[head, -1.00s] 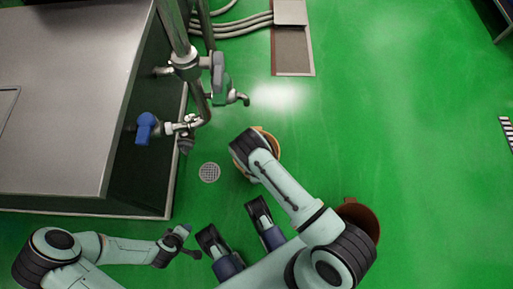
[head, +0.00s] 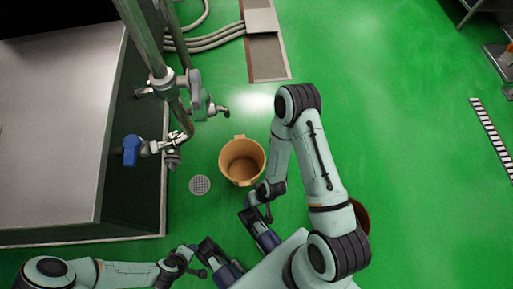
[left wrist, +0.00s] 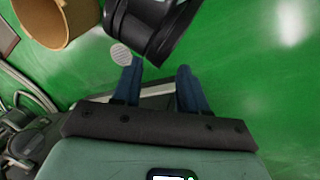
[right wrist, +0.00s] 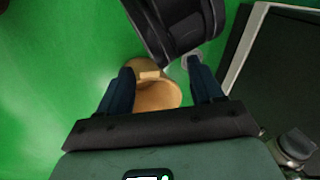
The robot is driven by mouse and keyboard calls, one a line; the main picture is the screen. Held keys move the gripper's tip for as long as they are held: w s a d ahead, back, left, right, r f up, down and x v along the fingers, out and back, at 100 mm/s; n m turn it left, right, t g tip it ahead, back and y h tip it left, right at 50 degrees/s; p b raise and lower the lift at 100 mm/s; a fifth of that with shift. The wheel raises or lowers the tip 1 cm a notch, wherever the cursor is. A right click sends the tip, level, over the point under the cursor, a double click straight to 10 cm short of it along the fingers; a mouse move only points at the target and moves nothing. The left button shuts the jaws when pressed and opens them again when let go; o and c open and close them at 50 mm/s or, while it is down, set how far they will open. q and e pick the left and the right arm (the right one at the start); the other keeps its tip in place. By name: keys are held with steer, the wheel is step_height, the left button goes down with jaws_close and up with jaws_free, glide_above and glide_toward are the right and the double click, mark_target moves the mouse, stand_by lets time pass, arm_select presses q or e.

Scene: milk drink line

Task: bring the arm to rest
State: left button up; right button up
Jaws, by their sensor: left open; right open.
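My right arm in the head view is bent at a raised elbow, its forearm folded back towards my base. Its small right gripper (head: 266,212) is beside a dark part of my base, right of and below the tan bucket (head: 242,161). In the right wrist view the right gripper (right wrist: 158,70) has its fingers apart with nothing held; the bucket (right wrist: 155,95) shows beyond them. My left arm lies low at the left of the head view, with the left gripper (head: 196,262) near my base. In the left wrist view the left gripper (left wrist: 159,67) is open and empty.
A steel-topped tank (head: 60,130) stands at left, with pipes and a blue-handled valve (head: 131,150) beside it. A round floor drain (head: 200,185) is left of the bucket. A brown bucket (head: 361,217) is partly hidden behind my right arm. Green floor at right is mostly clear.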

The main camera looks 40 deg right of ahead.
steer(key=shift+s+r+m, duration=0.4)
steer(key=shift+r, duration=0.1)
